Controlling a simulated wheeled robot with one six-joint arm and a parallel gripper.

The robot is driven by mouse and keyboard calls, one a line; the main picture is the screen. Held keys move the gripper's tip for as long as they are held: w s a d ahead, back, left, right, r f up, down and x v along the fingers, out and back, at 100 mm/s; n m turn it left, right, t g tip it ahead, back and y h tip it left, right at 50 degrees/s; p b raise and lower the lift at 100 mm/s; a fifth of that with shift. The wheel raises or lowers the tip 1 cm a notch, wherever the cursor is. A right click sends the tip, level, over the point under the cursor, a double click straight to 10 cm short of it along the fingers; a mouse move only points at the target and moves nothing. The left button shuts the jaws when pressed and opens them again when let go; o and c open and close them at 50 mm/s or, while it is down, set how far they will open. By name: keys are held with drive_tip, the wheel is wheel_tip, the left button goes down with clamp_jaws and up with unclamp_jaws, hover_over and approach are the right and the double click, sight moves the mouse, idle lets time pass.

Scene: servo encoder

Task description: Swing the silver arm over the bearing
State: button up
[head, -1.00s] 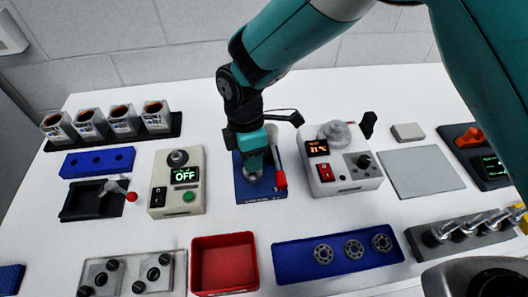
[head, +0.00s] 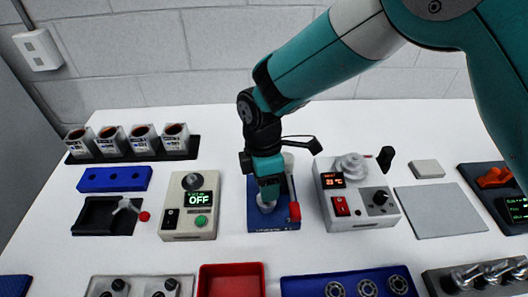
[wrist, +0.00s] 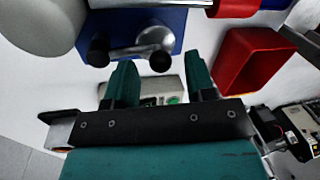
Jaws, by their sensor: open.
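The blue fixture (head: 262,224) stands mid-table in the head view, with a red handle (head: 294,211) at its right side. My gripper (head: 268,190) is over it, pointing down, and hides much of it. A pale round silver part (head: 266,204) shows just below the fingers. In the wrist view, a silver arm (wrist: 140,48) with black knobs lies across the blue base, just beyond my open fingers (wrist: 160,72). The fingers appear empty and apart from the arm. I cannot make out a bearing in the fixture.
A grey box with an OFF display (head: 190,210) stands left of the fixture, and a white heater-like box (head: 350,208) stands close on its right. A red bin (head: 232,285) and a blue tray (head: 312,287) with several bearings are in front. A black fixture (head: 92,220) is farther left.

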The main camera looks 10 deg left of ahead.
wheel_tip(320, 180, up, 16)
drive_tip(key=w+a+b, duration=0.1)
drive_tip(key=w+b, duration=0.1)
drive_tip(key=w, duration=0.1)
drive_tip(key=shift+a+r, duration=0.15)
drive_tip(key=s+d+r+m+y, duration=0.1)
drive_tip(key=s+d+r+m, duration=0.2)
drive_tip(key=d, duration=0.4)
drive_tip(key=s+d+r+m+y, duration=0.1)
drive_tip(key=s+d+m, duration=0.1)
drive_tip(key=d+m, duration=0.3)
drive_tip(key=s+d+f+m+t+y, duration=0.2)
drive_tip(key=s+d+m+y, duration=0.1)
drive_tip(key=s+d+m, duration=0.4)
drive_tip(key=s+d, duration=0.2)
drive_tip(key=s, duration=0.2)
drive_tip(key=shift+s+d+m, duration=0.25)
drive_tip(key=shift+s+m, duration=0.15)
